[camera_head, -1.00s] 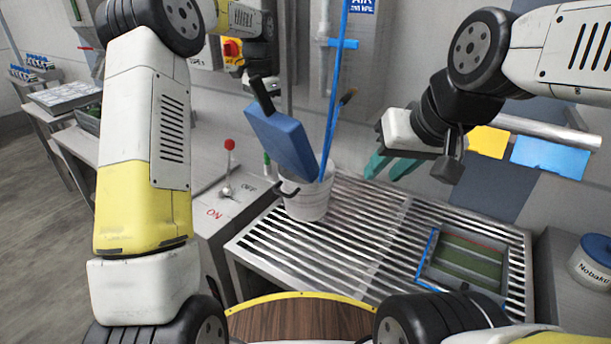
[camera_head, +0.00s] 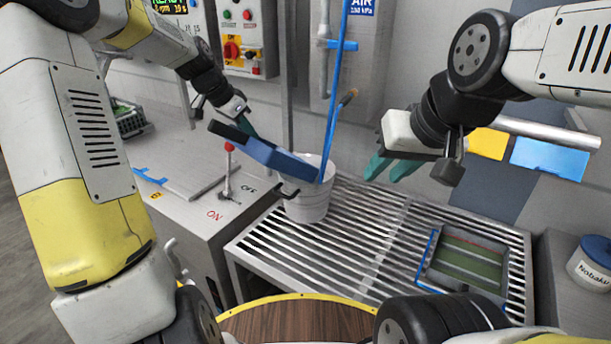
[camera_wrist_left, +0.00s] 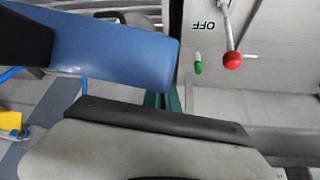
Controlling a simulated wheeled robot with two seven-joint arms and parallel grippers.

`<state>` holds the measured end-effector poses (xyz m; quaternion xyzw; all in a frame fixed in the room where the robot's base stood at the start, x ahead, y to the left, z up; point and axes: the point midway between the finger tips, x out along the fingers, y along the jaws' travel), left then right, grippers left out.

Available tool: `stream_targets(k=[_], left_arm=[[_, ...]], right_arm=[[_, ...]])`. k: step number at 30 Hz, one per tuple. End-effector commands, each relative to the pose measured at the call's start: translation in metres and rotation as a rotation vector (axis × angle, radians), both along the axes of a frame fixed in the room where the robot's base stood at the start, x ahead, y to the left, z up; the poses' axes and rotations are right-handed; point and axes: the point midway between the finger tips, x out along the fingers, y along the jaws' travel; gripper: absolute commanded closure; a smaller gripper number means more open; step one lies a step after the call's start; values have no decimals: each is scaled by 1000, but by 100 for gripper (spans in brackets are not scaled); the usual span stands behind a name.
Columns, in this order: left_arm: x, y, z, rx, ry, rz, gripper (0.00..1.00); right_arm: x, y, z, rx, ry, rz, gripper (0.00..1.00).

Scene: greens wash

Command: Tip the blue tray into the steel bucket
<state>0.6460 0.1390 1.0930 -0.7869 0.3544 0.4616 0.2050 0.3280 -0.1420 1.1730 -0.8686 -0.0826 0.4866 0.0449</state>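The blue tray (camera_head: 278,158), with a black end (camera_head: 229,130), is in the air at the steel bucket (camera_head: 308,205). It slopes down to the right, its lower end over or in front of the bucket's mouth; depth is unclear. My left gripper (camera_head: 247,130) is at the tray's upper end, fingers mostly hidden, and seems shut on it. The left wrist view shows the tray (camera_wrist_left: 115,52) close up, with a bit of teal finger below. The tray's inside and the bucket's inside are hidden. The bucket stands upright. My right gripper (camera_head: 388,168) is open and empty, right of the bucket.
The bucket stands on a slatted metal rack (camera_head: 350,245). A blue upright pipe (camera_head: 331,125) rises close behind the tray. A red-knobbed lever (camera_head: 228,170) stands left of the bucket. A grey bin with green contents (camera_head: 468,262) sits at the rack's right.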

Motion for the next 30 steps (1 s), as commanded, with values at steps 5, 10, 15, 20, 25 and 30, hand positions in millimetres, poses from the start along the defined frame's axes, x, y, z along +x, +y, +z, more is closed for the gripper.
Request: stream_targets(k=[5, 10, 15, 20, 25, 30], left_arm=[[-9, 12, -6, -59, -49, 6, 100], [-16, 20, -12, -110, -92, 6, 100], [-22, 27, -19, -156, -132, 6, 100], [-28, 33, -25, -198, -168, 8, 100], [-34, 40, -31, -242, -208, 7, 100], [-39, 46, -39, -291, -247, 7, 100]], right_arm=[[0, 0, 0, 0, 0, 0, 68], [0, 0, 0, 0, 0, 0, 68], [0, 0, 0, 0, 0, 0, 68], [0, 0, 0, 0, 0, 0, 68], [0, 0, 0, 0, 0, 0, 68], [0, 0, 0, 0, 0, 0, 68]])
